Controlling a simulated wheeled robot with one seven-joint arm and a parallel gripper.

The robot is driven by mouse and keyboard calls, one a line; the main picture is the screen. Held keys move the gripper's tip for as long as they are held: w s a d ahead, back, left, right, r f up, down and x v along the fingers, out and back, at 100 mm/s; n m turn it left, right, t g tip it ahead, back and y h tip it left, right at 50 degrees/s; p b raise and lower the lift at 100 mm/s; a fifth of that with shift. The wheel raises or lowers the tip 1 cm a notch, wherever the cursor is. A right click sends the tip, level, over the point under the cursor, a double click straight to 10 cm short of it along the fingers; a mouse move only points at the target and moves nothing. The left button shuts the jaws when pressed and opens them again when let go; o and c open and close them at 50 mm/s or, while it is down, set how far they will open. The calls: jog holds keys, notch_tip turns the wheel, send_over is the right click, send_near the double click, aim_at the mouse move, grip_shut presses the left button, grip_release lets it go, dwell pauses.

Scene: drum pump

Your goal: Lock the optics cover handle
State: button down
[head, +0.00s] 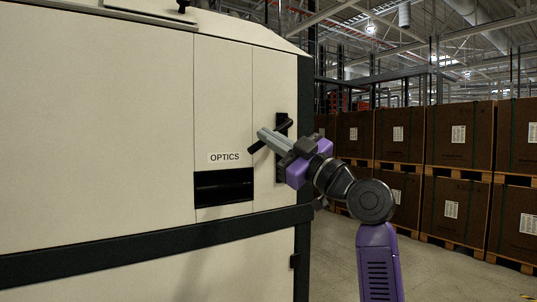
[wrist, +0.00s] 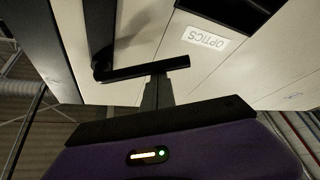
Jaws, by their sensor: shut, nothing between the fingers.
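The optics cover is a cream panel (head: 223,95) with an "OPTICS" label (head: 225,157), which also shows upside down in the wrist view (wrist: 206,36). Its handle is a black lever (head: 256,147) by a black upright plate (head: 281,122) near the cabinet's right edge. In the head view the lever slants, lower end left. In the wrist view the lever (wrist: 135,70) runs crosswise from the plate's end. My gripper (head: 264,136) is shut and empty, its grey fingers over the lever's middle in the head view. In the wrist view the fingertips (wrist: 157,78) are at the lever's edge; contact is unclear.
A dark recess (head: 223,187) lies under the label. A dark rail (head: 150,244) crosses the cabinet below, and a dark post (head: 304,150) forms its right corner. Stacked brown boxes (head: 450,135) stand on pallets behind at right, with open floor before them.

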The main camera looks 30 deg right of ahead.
jog(key=d+f+n+g+y+b, duration=0.2)
jog(key=d+f+n+g+b, duration=0.3)
jog(key=n, duration=0.7)
jog(key=shift+d+n+g+b, duration=0.4)
jog(key=shift+d+g+b, duration=0.25)
jog(key=shift+d, duration=0.55)
jog(key=shift+d+f, duration=0.1)
jog(key=shift+d, duration=0.1)
jog(key=shift+a, duration=0.15)
